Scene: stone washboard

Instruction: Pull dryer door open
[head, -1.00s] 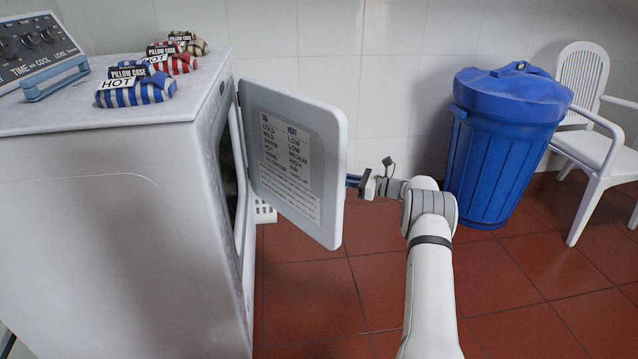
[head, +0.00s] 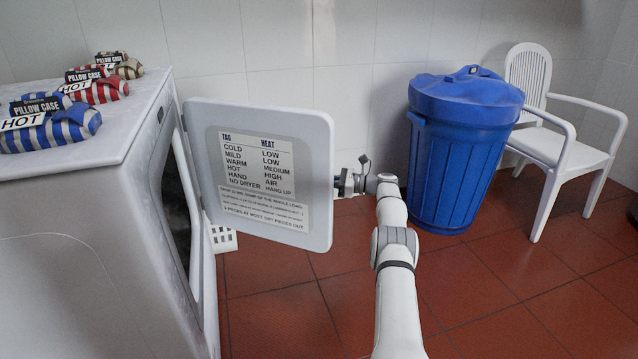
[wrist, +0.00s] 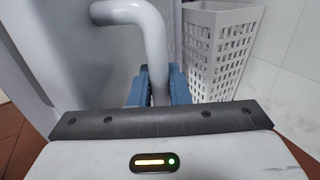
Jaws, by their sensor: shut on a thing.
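The white dryer (head: 85,255) stands at the left in the head view. Its door (head: 265,225) is swung well open, with a printed tag and heat chart on the side facing me. The dark drum opening (head: 178,212) shows behind the hinge side. My gripper (head: 338,187) is at the door's free edge, mostly hidden behind it. In the wrist view, the blue fingers of my gripper (wrist: 159,86) are shut on a curved grey-white door handle (wrist: 152,32). The door panel (wrist: 75,55) is beside it at the left.
Rolled striped pillow cases (head: 50,128) lie on the dryer top. A blue lidded bin (head: 455,155) and a white armchair (head: 555,150) stand against the wall at right. A white slotted basket (wrist: 222,45) stands beyond the door. Red tiled floor is clear in front.

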